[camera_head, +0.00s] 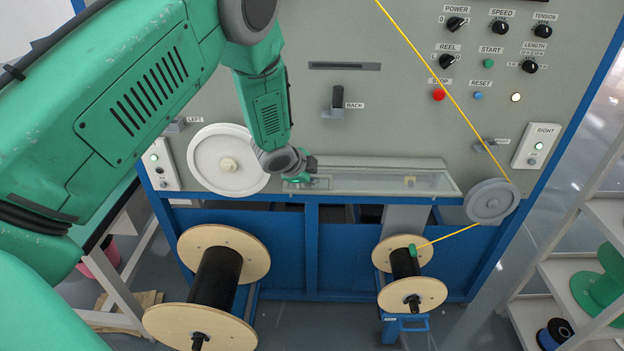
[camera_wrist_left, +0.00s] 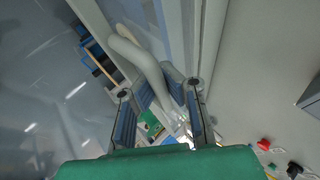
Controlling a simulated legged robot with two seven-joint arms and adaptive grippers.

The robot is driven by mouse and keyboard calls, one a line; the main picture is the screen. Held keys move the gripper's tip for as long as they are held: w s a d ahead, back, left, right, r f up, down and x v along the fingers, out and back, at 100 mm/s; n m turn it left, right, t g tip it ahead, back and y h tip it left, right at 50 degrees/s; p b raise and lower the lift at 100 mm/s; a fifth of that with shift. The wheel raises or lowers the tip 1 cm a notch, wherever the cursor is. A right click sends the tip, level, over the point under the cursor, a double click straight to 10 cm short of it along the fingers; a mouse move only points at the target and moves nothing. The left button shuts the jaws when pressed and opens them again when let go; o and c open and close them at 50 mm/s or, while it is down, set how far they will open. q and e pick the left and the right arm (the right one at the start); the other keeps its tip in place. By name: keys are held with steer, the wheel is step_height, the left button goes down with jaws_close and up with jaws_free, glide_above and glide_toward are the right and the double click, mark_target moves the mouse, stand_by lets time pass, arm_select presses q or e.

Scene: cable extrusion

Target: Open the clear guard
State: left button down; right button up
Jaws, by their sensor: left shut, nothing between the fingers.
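The clear guard (camera_head: 385,180) is a long, low transparent cover with a pale frame, across the lower front of the grey machine panel. It looks lowered, lying over the ledge. My left gripper (camera_head: 308,177) is at the guard's left end, close to its upper edge; contact cannot be told. A pale curved bar (camera_wrist_left: 140,55) shows just beyond the fingers, perhaps the guard's handle. My right gripper is out of view.
A white wheel (camera_head: 212,152) is left of the guard and a grey pulley (camera_head: 491,202) right of it. A yellow cable (camera_head: 448,88) runs past the pulley to the small spool (camera_head: 405,264). A large black-wound spool (camera_head: 214,280) stands below left. The BACK lever (camera_head: 339,98) sits above.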

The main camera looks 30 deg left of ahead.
arm_select(q)
steer(key=shift+w+d+r, duration=0.1)
steer(key=shift+d, duration=0.25)
